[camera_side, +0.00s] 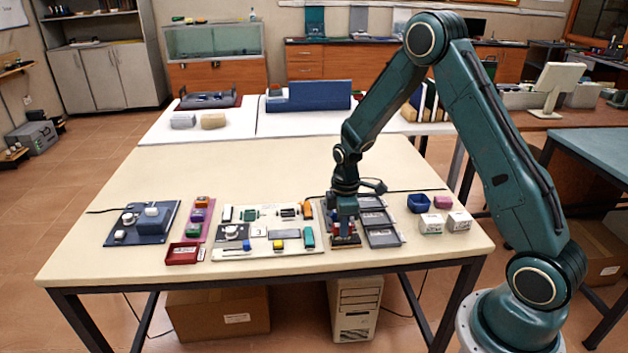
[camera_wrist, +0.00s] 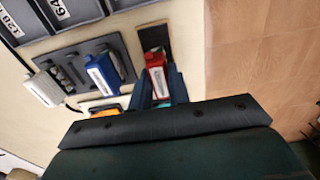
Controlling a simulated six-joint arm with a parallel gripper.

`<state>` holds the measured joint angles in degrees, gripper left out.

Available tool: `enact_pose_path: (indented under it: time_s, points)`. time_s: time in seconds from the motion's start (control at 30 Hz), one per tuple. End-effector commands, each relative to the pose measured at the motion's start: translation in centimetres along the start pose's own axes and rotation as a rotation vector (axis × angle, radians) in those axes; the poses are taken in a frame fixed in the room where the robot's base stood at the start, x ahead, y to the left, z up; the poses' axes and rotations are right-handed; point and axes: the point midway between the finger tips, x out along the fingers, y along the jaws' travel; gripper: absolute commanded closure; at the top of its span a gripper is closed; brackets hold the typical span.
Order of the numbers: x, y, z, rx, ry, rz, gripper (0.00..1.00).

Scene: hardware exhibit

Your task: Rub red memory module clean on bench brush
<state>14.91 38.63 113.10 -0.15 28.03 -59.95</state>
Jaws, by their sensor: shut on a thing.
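In the wrist view, my gripper (camera_wrist: 158,82) is shut on the red memory module (camera_wrist: 155,62), which has a white label. The module's far end is at a dark strip with a brownish edge, which looks like the bench brush (camera_wrist: 154,36); I cannot tell whether they touch. In the side view, my gripper (camera_side: 344,222) points down low over the front right of the exhibit. The red module is mostly hidden there by the fingers.
Left of the red module in the wrist view are a blue module (camera_wrist: 101,76) and a white module (camera_wrist: 43,88) at a grey rack (camera_wrist: 82,50). Grey labelled trays (camera_side: 382,238), a blue bin (camera_side: 419,203) and white boxes (camera_side: 459,222) lie to the right.

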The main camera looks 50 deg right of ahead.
Motion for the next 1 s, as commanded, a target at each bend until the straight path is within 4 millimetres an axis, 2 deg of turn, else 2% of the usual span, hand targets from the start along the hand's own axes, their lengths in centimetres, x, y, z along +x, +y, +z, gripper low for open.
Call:
enact_pose_path:
  time_s: [0.5, 1.0]
  points:
    - [0.1, -0.2, 2.0, 0.004, -0.009, -0.008, 0.99]
    - [0.1, -0.2, 2.0, 0.003, -0.008, -0.006, 0.99]
